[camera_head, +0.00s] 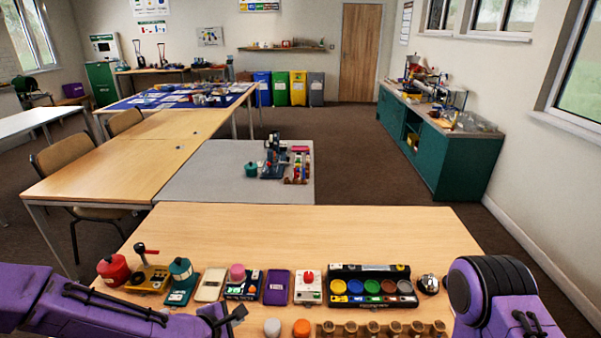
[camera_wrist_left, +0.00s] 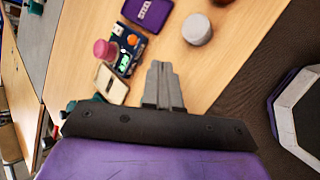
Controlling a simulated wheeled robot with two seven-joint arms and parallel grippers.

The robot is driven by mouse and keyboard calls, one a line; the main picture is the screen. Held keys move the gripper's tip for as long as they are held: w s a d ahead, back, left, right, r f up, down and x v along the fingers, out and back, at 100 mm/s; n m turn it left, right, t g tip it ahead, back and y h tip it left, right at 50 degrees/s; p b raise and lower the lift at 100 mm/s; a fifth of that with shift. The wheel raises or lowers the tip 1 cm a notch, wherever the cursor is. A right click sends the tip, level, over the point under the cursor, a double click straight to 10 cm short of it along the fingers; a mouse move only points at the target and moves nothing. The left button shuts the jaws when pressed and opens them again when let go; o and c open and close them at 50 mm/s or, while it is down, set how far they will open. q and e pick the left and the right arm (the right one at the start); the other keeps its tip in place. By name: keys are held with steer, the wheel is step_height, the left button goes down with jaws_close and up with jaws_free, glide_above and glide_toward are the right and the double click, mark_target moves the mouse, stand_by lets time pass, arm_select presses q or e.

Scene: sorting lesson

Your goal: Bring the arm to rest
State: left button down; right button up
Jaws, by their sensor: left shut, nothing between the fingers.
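My left arm (camera_head: 130,312) is purple and reaches in low from the left in the head view. My left gripper (camera_head: 238,314) is near the front edge of the near table (camera_head: 300,225). In the left wrist view the grey fingers (camera_wrist_left: 163,84) are together with nothing between them. They point over bare wood beside a light grey round knob (camera_wrist_left: 197,29), apart from it in the picture. My right arm (camera_head: 495,290) shows at the lower right of the head view; its gripper is out of view.
An orange knob (camera_head: 302,328) stands in front.

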arm_select(q)
steer(key=s+a+f+m+g+y, duration=0.1)
steer(key=s+a+f+m, duration=0.3)
steer(key=s, duration=0.5)
steer(key=s+a+f+m+g+y+b, duration=0.1)
steer(key=s+a+f+m+g+y, duration=0.1)
steer(key=s+a+f+m, duration=0.3)
steer(key=s+a+f+m+g+y, duration=0.2)
steer(key=s+a+f+m+y, duration=0.2)
steer(key=s+f, duration=0.4)
steer(key=s+a, duration=0.1)
steer(key=s, duration=0.5)
steer(key=shift+a+f+m, duration=0.2)
steer(key=shift+a+m, duration=0.1)
arm_select(e)
steer(key=shift+w+f, duration=0.25)
steer(key=shift+f, duration=0.6)
